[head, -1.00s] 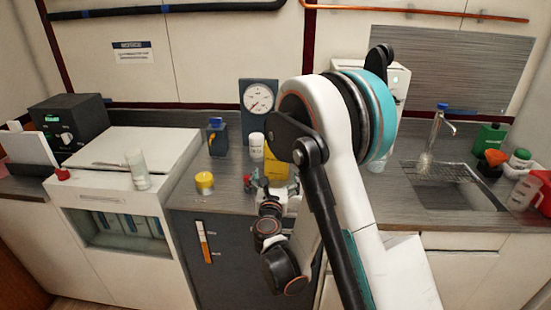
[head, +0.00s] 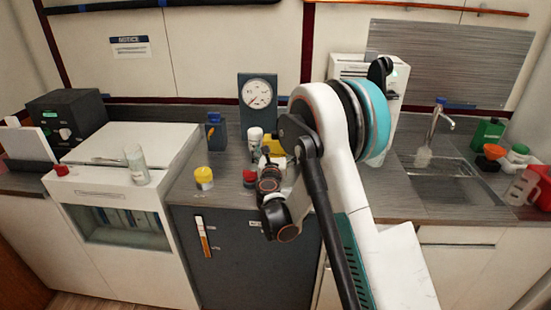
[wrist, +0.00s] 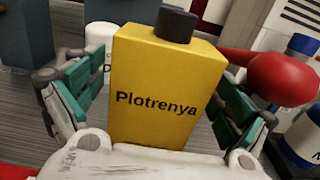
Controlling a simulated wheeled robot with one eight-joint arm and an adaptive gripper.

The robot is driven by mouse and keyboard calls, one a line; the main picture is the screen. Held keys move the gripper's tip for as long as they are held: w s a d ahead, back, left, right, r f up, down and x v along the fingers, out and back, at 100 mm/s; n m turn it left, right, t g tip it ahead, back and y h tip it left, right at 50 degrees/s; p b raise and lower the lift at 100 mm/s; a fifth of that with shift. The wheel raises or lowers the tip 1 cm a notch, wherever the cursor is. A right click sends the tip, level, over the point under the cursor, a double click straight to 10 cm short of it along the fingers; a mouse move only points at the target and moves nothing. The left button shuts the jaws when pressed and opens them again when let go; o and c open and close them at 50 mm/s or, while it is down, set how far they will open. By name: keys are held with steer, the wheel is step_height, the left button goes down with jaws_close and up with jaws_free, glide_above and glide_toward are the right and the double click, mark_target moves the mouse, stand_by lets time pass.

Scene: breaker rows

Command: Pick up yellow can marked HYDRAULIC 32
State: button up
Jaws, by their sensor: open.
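A yellow rectangular can (wrist: 165,85) with a dark cap stands upright in the middle of the wrist view; its visible face reads "Plotrenya", and I see no HYDRAULIC 32 marking. My gripper (wrist: 158,108) is open, with one green-padded finger on each side of the can. Whether a pad touches it, I cannot tell. In the head view the yellow can (head: 273,146) shows only in part, behind my arm, and my gripper is largely hidden there. A squat yellow-topped container (head: 203,177) stands apart to its left, with no readable marking.
A white container (wrist: 98,40) stands close behind the can at left. A red rounded object (wrist: 283,78) and a blue-capped white bottle (wrist: 300,48) are close at right. A gauge (head: 257,96) and a dark blue bottle (head: 216,132) stand further back on the counter.

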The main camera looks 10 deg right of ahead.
steer(key=shift+w+d, duration=0.1)
steer(key=shift+w, duration=0.2)
steer(key=c, duration=1.8)
steer(key=shift+r, duration=0.15)
